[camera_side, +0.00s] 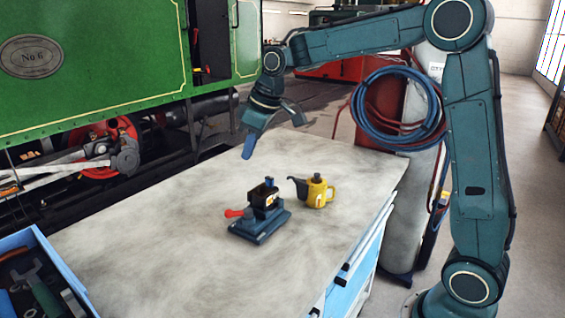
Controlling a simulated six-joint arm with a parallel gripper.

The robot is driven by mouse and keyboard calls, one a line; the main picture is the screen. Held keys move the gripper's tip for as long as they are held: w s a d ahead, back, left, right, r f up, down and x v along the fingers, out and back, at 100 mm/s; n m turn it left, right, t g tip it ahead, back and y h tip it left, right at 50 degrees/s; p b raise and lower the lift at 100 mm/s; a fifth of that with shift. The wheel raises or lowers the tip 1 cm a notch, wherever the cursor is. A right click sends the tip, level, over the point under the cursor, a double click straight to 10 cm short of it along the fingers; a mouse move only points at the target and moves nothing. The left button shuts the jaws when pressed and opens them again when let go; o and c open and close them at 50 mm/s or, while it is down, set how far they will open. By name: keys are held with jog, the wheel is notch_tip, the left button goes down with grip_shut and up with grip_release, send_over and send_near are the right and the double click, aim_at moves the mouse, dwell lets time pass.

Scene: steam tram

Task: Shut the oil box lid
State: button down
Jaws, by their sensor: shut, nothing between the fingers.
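The oil box (264,200) is a small dark box on a blue-grey base, standing near the middle of the workbench. A red handle (236,213) sticks out at its left. A small blue part stands up at the top of the box; it may be the lid, but it is too small to tell how far it is open. My gripper (248,150) is shut and empty, pointing down above the bench, higher than the box and behind it to the left. It touches nothing.
A yellow oil can (316,191) stands close to the right of the box, its spout pointing left. A blue tool tray (58,262) with tools is at the front left. The workbench top (170,250) is otherwise clear. A green tram (110,60) stands behind; hoses (385,105) hang on gas cylinders at the right.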

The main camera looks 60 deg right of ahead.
jog(key=s+a+r+m, duration=0.1)
jog(key=s+r, duration=0.1)
jog(key=s, duration=0.7)
jog(key=s+a+r+m+t, duration=0.1)
jog(key=s+r, duration=0.1)
jog(key=s, duration=0.7)
jog(key=shift+s+a+m+h, duration=0.15)
jog(key=shift+s+m+h, duration=0.05)
jog(key=shift+m+h, duration=0.2)
jog(key=shift+f, duration=0.1)
jog(key=w+f+m+g+h, duration=0.2)
jog(key=w+f+m, duration=0.3)
jog(key=w+m, duration=0.3)
jog(key=w+f+m+g+h, duration=0.2)
jog(key=w+f+m, duration=0.4)
jog(key=w+m, duration=0.3)
jog(key=w+h, duration=0.1)
jog(key=w, duration=0.2)
jog(key=shift+w+f+m, duration=0.2)
jog(key=shift+w+m, duration=0.1)
jog(key=shift+d+f, duration=0.1)
jog(key=shift+d, duration=0.1)
